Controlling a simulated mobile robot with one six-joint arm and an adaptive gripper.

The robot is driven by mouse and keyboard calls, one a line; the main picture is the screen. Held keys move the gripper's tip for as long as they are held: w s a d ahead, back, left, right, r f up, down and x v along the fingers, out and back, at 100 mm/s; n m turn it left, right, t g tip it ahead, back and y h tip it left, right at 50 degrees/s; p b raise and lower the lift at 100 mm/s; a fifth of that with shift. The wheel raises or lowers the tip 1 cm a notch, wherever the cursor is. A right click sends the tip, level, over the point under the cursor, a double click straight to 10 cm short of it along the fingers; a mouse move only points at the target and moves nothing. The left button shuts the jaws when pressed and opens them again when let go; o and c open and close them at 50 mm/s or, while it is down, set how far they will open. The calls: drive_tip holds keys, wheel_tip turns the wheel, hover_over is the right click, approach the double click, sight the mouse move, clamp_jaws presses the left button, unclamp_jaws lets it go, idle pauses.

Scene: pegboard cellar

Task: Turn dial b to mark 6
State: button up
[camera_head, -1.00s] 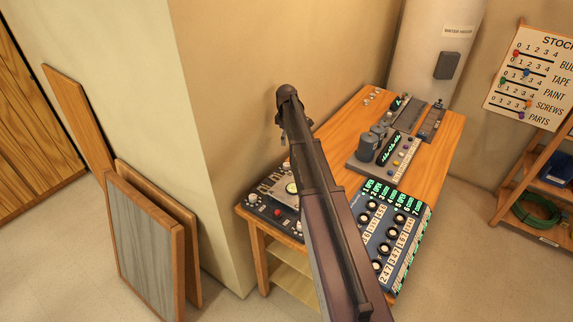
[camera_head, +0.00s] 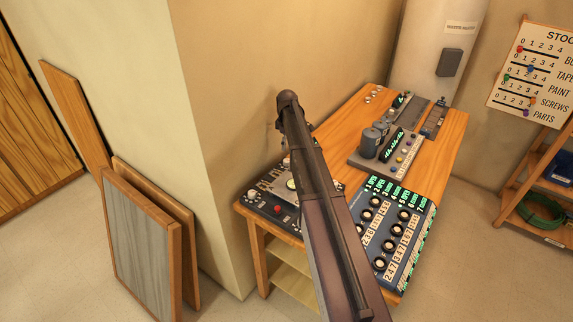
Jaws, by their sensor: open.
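A dark blue panel (camera_head: 413,224) stands on the wooden bench, with several round black dials beside white number strips and green lettering along its top. A second dark console (camera_head: 268,208) with knobs, a red button and a pale round face is partly covered by my arm. The letters are too small to tell which dial is b, and no setting can be read. My gripper (camera_head: 279,125) is at the far end of my arm, left of and beyond the blue panel. Only a sliver of it shows beside the wrist, apart from the dials; the rest is hidden.
A grey unit (camera_head: 403,155) with cylinders and coloured buttons sits farther back on the bench (camera_head: 443,150). A wall corner (camera_head: 222,170) stands close on the left, with framed boards (camera_head: 140,240) leaning there. A shelf (camera_head: 540,195) is at right. Floor is clear between bench and shelf.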

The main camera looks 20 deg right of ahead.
sight(287, 161)
drive_tip(key=shift+f+b, duration=4.15)
drive_tip(key=shift+f, duration=0.3)
clamp_jaws()
